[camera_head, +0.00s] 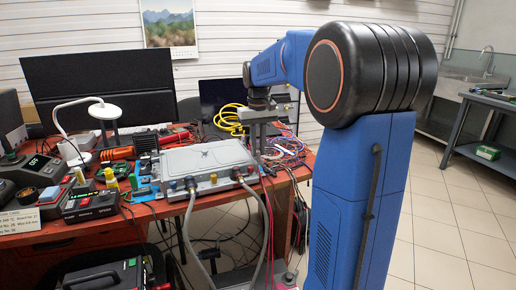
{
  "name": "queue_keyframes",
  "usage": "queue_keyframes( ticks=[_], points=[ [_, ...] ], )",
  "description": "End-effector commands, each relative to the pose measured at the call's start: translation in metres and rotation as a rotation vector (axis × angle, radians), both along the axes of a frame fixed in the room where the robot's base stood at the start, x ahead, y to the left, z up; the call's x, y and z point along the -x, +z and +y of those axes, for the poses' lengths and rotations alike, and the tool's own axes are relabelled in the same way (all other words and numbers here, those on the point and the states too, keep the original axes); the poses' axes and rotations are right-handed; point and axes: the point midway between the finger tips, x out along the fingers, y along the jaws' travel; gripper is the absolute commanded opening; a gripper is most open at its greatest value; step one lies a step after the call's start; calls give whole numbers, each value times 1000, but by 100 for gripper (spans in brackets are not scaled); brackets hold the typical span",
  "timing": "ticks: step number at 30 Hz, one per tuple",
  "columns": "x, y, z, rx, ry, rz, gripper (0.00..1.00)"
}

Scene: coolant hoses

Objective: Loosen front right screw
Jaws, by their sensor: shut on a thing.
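A flat grey box (205,158) lies near the front edge of the red-brown desk. Two grey hoses run down from its front side, one from a left fitting (190,184) and one from a right fitting (237,174). The front right screw is too small to make out. My gripper (257,148) points down at the box's right end, behind the right fitting. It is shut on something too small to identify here. Whether it touches the box cannot be told.
Cables and a yellow coil (229,117) crowd the desk behind and right of the box. The hoses hang in front of the desk. Tiled floor (455,215) at right is clear.

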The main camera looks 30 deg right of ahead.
Motion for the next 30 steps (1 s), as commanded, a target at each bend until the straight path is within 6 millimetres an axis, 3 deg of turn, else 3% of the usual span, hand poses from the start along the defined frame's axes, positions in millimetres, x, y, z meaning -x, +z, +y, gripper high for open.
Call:
queue_keyframes(
  ticks=[13, 30],
  points=[
    [0, 1, 0, 1, 278, -2, 0],
    [0, 1, 0, 1, 343, -2, 0]
  ],
)
